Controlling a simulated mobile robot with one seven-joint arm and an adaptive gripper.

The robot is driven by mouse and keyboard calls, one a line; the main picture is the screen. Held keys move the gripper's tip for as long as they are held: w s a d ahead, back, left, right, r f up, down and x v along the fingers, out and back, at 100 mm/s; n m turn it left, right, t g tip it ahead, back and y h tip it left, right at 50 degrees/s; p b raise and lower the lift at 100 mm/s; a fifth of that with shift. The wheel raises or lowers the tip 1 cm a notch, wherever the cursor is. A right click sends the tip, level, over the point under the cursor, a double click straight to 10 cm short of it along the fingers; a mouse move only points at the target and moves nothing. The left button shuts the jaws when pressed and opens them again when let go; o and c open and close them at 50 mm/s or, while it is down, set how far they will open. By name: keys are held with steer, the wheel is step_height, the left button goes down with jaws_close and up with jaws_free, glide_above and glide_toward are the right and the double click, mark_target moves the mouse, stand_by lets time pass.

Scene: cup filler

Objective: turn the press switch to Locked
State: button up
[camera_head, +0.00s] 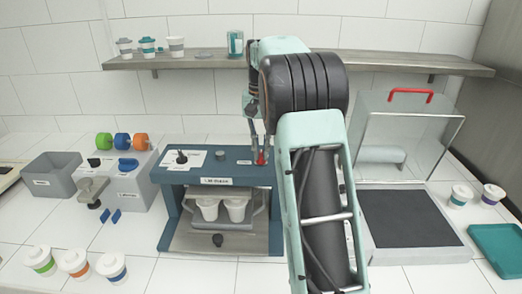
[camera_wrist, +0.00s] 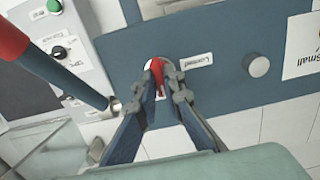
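The press switch (camera_wrist: 156,75) is a small red handle on a round base, set in the blue top of the machine (camera_head: 262,180). Its red also shows in the head view (camera_head: 262,157), partly behind my arm. In the wrist view a white label reading "Locked" (camera_wrist: 196,60) lies just right of the switch, upside down. My gripper (camera_wrist: 162,74) points down at the panel. Its two fingertips have come close together with the red handle between them, and they look shut on it. The fingertips hide part of the switch's base and its exact angle.
A round silver knob (camera_wrist: 257,66) sits beside the label. A red and blue rod (camera_wrist: 65,60) rises close to my gripper on the left. A panel with green and black knobs (camera_wrist: 58,52) stands behind it. Two white cups (camera_head: 236,208) stand inside the machine.

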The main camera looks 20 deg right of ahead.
steer(key=shift+r+n+p, duration=0.1)
steer(key=shift+n+p, duration=0.2)
jaws_close()
steer(key=n+p, duration=0.2)
steer(key=n, duration=0.1)
steer(key=shift+r+n, duration=0.1)
steer(key=shift+n, duration=0.2)
steer(key=n+p, duration=0.2)
steer(key=n, duration=0.4)
steer(key=shift+p, duration=0.35)
steer(key=n+p, duration=0.1)
steer(key=n, duration=0.3)
steer(key=shift+n, duration=1.8)
steer(key=o, duration=0.6)
jaws_free()
steer(key=shift+o, duration=0.2)
